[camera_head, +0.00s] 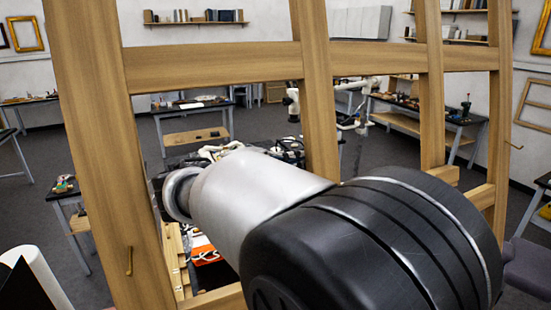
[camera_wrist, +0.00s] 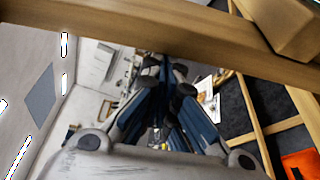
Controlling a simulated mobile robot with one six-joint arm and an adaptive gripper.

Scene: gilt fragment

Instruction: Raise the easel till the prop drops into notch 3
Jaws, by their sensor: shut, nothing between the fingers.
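A large wooden easel frame (camera_head: 212,66) fills the head view, with tall posts and a crossbar running left to right. A wooden bar, apparently part of it, also crosses the upper wrist view (camera_wrist: 130,27). My gripper (camera_wrist: 168,78) shows in the wrist view, shut and empty, its dark fingertips just below the bar in the picture. I cannot tell whether they touch it. My arm hides the lower middle of the frame and my gripper in the head view. I cannot make out the prop or notch 3. Pale wooden pieces (camera_head: 174,250) show low behind the left post.
Worktables (camera_head: 190,108) with tools stand behind along the walls. Grey floor (camera_head: 120,160) is open between them. An orange item (camera_wrist: 302,164) shows lower right in the wrist view.

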